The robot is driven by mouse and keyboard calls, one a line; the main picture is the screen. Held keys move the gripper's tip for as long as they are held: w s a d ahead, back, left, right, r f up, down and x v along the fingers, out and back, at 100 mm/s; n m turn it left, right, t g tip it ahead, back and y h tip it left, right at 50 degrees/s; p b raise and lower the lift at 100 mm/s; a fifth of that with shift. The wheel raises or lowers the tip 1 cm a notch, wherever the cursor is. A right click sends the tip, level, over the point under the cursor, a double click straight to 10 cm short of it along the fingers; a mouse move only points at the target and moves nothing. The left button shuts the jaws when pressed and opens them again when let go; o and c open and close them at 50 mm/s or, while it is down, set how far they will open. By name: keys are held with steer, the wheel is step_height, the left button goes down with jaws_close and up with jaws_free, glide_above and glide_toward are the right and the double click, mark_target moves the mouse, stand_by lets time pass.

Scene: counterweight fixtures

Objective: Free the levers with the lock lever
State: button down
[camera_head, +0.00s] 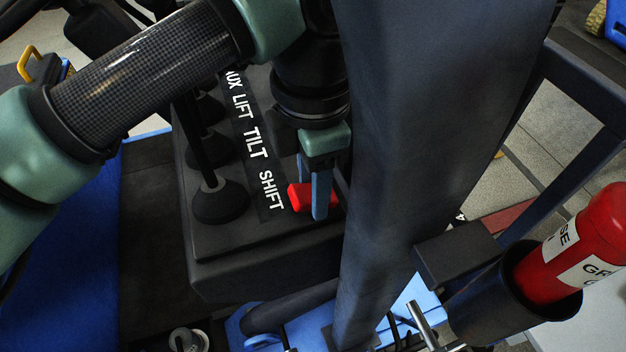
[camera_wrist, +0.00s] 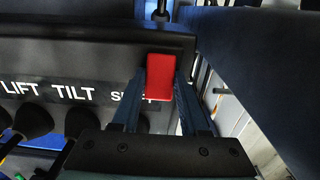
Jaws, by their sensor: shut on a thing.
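The red lock lever (camera_head: 299,197) sits at the right end of the lever console, beside the SHIFT label. My gripper (camera_head: 322,195) comes down on it from above, its blue fingers shut around the red lever. In the wrist view the red lever (camera_wrist: 160,76) shows between the two fingers of my gripper (camera_wrist: 160,88). The black console levers stand in a row along the label strip (camera_head: 252,140) reading AUX, LIFT, TILT, SHIFT. The lever by SHIFT rises from a rubber boot (camera_head: 219,202); other levers are partly hidden behind my arm.
A thick dark post (camera_head: 400,180) stands close to the right of my gripper. A blue seat or panel (camera_head: 75,260) lies left of the console.

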steer(key=y, duration=0.1)
steer(key=d+g+y, duration=0.1)
steer(key=y, duration=0.1)
steer(key=shift+w+r, duration=0.15)
steer(key=shift+r, duration=0.2)
steer(key=shift+w+d+r+g+y, duration=0.15)
steer(key=shift+g+y, duration=0.1)
steer(key=shift+y, duration=0.45)
steer(key=shift+s+d+f+g+y, duration=0.15)
steer(key=shift+g+y, duration=0.1)
steer(key=shift+y, duration=0.45)
steer(key=shift+w+r, duration=0.1)
steer(key=shift+w, duration=0.05)
steer(key=shift+c, duration=2.1)
jaws_free()
steer(key=p+v, duration=0.5)
steer(key=v, duration=0.2)
steer(key=shift+d+p, duration=0.2)
steer(key=shift+p, duration=0.1)
steer(key=shift+r, duration=0.15)
